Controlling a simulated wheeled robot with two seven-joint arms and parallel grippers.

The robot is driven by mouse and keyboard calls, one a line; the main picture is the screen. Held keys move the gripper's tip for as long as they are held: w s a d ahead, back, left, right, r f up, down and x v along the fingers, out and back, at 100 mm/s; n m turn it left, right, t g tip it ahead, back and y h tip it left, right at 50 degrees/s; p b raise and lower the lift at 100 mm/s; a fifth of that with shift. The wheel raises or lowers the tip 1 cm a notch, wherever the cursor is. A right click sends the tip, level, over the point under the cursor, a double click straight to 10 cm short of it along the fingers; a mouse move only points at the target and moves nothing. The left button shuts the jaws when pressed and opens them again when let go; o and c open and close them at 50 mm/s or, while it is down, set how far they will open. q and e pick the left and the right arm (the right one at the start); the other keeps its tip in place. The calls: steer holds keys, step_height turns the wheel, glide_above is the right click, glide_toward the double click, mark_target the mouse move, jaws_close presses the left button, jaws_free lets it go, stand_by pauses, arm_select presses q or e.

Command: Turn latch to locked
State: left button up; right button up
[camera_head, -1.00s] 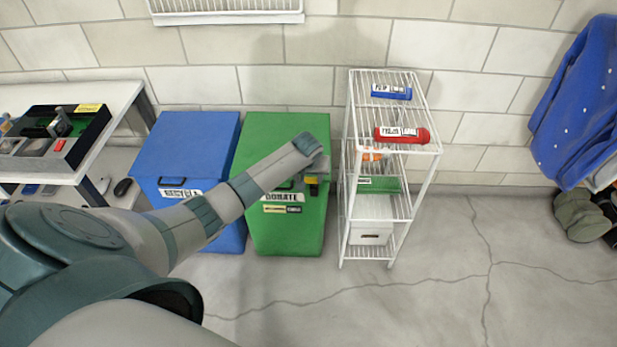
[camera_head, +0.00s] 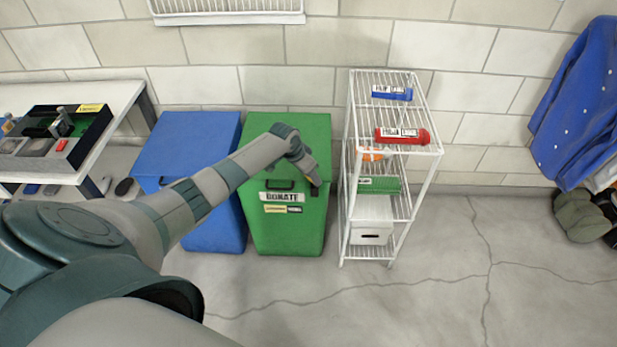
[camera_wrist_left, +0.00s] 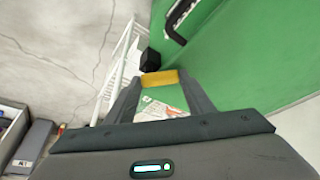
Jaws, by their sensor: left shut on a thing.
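The green bin (camera_head: 288,225) labelled DONATE stands between the blue bin and the wire rack in the head view. The latch is a small black block (camera_wrist_left: 150,60) with a yellow bar (camera_wrist_left: 159,77) on the bin's green face in the wrist view. My left gripper (camera_head: 314,181) is at the bin's upper right front edge and largely hides the latch in the head view. In the wrist view, my left gripper's fingers (camera_wrist_left: 158,92) reach either side of the yellow bar and are shut on it. The right gripper is not in view.
The blue bin (camera_head: 183,160) stands at left, beside a white table (camera_head: 110,103). The white wire rack (camera_head: 433,150) stands close right of the green bin, holding flashlights and boxes. A black bin handle (camera_wrist_left: 178,22) shows near the latch.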

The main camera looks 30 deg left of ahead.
arm_select(q)
steer(key=m+b, duration=0.1)
steer(key=m+h+b, duration=0.1)
steer(key=shift+w+a+f+m, duration=0.1)
steer(key=shift+w+f+m, duration=0.05)
steer(key=shift+w+m, duration=0.25)
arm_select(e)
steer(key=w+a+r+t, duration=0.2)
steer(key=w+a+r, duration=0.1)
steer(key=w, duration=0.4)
arm_select(q)
steer(key=m+b, duration=0.2)
steer(key=b, duration=0.1)
steer(key=m+g+h+b, duration=0.1)
steer(key=m+b, duration=0.2)
steer(key=shift+w+g, duration=0.3)
steer(key=shift+w, duration=0.1)
steer(key=shift+m+h+b, duration=0.3)
steer(key=shift+m+b, duration=0.1)
steer(key=shift+b, duration=0.25)
steer(key=shift+d, duration=0.2)
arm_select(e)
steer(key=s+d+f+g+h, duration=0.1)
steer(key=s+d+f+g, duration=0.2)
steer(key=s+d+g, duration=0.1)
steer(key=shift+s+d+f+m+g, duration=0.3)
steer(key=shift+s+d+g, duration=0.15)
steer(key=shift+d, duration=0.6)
